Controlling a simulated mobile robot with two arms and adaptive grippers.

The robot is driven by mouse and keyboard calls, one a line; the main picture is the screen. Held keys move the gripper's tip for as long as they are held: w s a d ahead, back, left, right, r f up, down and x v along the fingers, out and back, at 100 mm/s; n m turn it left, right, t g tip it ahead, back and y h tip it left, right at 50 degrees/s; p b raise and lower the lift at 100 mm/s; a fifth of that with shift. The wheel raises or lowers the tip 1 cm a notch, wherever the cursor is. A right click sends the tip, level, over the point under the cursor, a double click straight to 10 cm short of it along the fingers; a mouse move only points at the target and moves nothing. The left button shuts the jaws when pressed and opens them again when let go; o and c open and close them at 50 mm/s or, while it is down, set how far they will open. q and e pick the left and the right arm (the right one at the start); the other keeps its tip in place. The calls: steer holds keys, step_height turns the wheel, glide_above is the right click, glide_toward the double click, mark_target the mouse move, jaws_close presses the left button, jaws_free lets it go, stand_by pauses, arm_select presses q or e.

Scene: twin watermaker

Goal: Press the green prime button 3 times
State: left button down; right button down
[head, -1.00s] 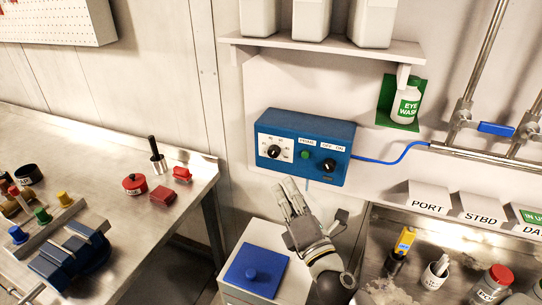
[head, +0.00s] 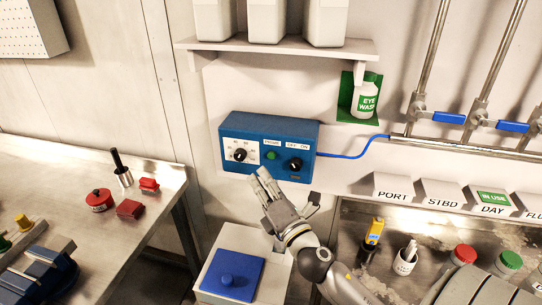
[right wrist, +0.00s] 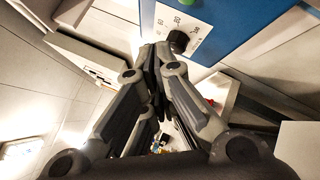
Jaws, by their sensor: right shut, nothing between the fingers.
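The green prime button (head: 271,156) is on the front of the blue control box (head: 300,133) on the wall, between a dial (head: 240,155) on a white scale and a black off/on knob (head: 295,164). My right gripper (head: 262,174) is shut and empty, just below the box's lower edge and apart from the button in the head view. In the right wrist view the shut fingers (right wrist: 155,50) point toward the dial (right wrist: 178,41), and the green button (right wrist: 187,2) is cut off at the top edge. My left gripper is not in view.
A shelf (head: 280,47) with white containers is above the box. An eye wash bottle (head: 366,95) hangs to the right. A steel bench (head: 160,180) is at left, a sink counter (head: 440,235) at right.

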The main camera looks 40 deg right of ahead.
steer(key=shift+w+d, duration=1.3)
steer(key=shift+d, duration=0.2)
stand_by(0.4)
steer(key=shift+w+d, duration=0.25)
steer(key=shift+d, duration=0.05)
steer(key=shift+w+d+r, duration=0.1)
steer(key=shift+w+d, duration=0.2)
steer(key=shift+d, duration=0.05)
stand_by(0.7)
steer(key=shift+s+a, duration=0.6)
steer(key=shift+a, duration=0.05)
stand_by(0.4)
steer(key=shift+s+a, duration=1.65)
steer(key=shift+a, duration=0.3)
